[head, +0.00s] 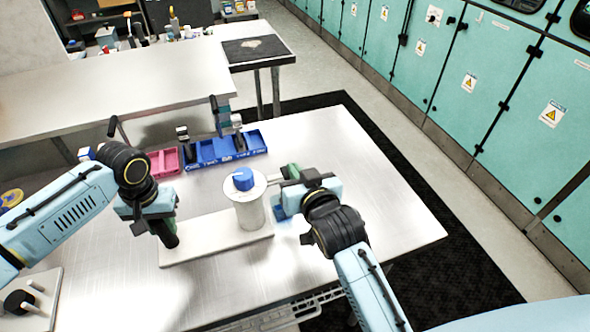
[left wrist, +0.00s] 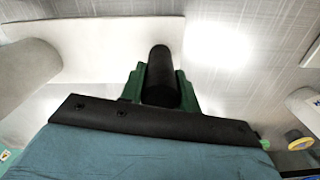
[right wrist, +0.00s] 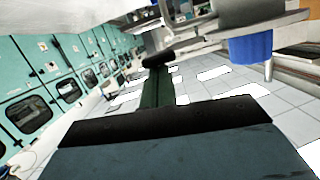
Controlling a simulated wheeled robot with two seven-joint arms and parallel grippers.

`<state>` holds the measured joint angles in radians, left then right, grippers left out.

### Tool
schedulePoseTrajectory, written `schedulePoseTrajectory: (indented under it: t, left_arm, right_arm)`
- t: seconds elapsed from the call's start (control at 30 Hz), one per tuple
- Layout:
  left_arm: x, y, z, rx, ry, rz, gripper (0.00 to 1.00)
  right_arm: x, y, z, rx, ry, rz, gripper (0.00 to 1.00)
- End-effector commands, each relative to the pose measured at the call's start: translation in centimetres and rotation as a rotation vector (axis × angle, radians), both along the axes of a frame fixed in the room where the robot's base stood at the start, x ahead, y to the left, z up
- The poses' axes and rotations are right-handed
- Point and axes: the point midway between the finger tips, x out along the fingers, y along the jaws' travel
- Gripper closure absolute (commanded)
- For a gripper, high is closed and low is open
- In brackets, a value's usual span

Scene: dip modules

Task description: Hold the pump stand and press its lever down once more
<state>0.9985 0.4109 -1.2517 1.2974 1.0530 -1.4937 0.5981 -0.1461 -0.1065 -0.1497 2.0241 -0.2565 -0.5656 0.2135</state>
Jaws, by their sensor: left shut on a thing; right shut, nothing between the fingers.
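The pump stand (head: 205,245) is a white flat base on the steel table. It carries a white cylinder (head: 250,212) with a blue top (head: 243,179) and a black upright post at its left end. My left gripper (head: 168,228) is shut on the black post (left wrist: 161,75), which stands between its green fingers in the left wrist view. My right gripper (head: 290,173) is shut and empty, just right of the cylinder's upper part. Its closed green fingers (right wrist: 157,88) show in the right wrist view, with a dark piece at their tips. I cannot make out the lever clearly or whether the fingers touch it.
A blue tray (head: 222,150) and a pink tray (head: 163,163) stand behind the stand. A white plate with dark parts (head: 35,300) lies at the lower left. The table's right part (head: 385,215) is clear. Teal cabinets (head: 470,80) line the right wall.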

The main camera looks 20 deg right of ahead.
Motion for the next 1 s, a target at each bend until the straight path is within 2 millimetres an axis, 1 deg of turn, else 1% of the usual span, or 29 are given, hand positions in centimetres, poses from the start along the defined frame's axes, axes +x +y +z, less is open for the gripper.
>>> schedulePoseTrajectory:
  t: [0.1, 0.27, 0.33, 0.57, 0.67, 0.73, 0.87, 0.9, 0.93, 1.0]
  left_arm:
    - [0.0, 0.0, -0.1, 0.001, 0.001, -0.001, 1.0]
    - [0.0, 0.0, -0.1, 0.001, 0.001, -0.001, 1.0]
    - [0.0, 0.0, -0.1, 0.001, 0.001, -0.001, 1.0]
    - [0.0, 0.0, 0.0, 0.001, 0.001, -0.001, 1.0]
    - [0.0, 0.1, 0.0, 0.001, 0.001, -0.001, 1.0]
    - [0.0, 0.1, 0.0, 0.001, 0.001, -0.001, 1.0]
    - [0.0, 0.1, 0.0, 0.001, 0.001, 0.0, 1.0]
    - [0.0, 0.1, 0.0, 0.001, 0.001, 0.0, 1.0]
    - [0.0, 0.1, 0.0, 0.001, 0.001, 0.0, 1.0]
    - [0.0, 0.1, 0.0, 0.001, 0.001, 0.0, 1.0]
  right_arm:
    - [0.0, -0.4, -1.0, 0.117, 0.007, -0.001, 1.0]
    - [-0.1, -0.6, -1.9, 0.23, 0.009, -0.001, 1.0]
    - [-0.1, -0.7, -2.4, 0.238, 0.012, -0.002, 1.0]
    - [-0.1, -0.7, -2.4, 0.234, 0.013, -0.002, 1.0]
    - [-0.1, -0.8, -2.0, 0.234, 0.011, -0.002, 1.0]
    - [-0.1, -1.0, -1.3, 0.234, 0.008, -0.001, 1.0]
    - [0.0, -1.8, 1.2, 0.234, 0.002, -0.002, 1.0]
    - [-0.1, -2.0, 2.1, 0.235, -0.001, -0.001, 1.0]
    - [-1.1, -2.0, 1.9, 0.235, 0.006, -0.001, 1.0]
    - [-2.8, -2.1, 2.2, 0.235, 0.006, -0.001, 1.0]
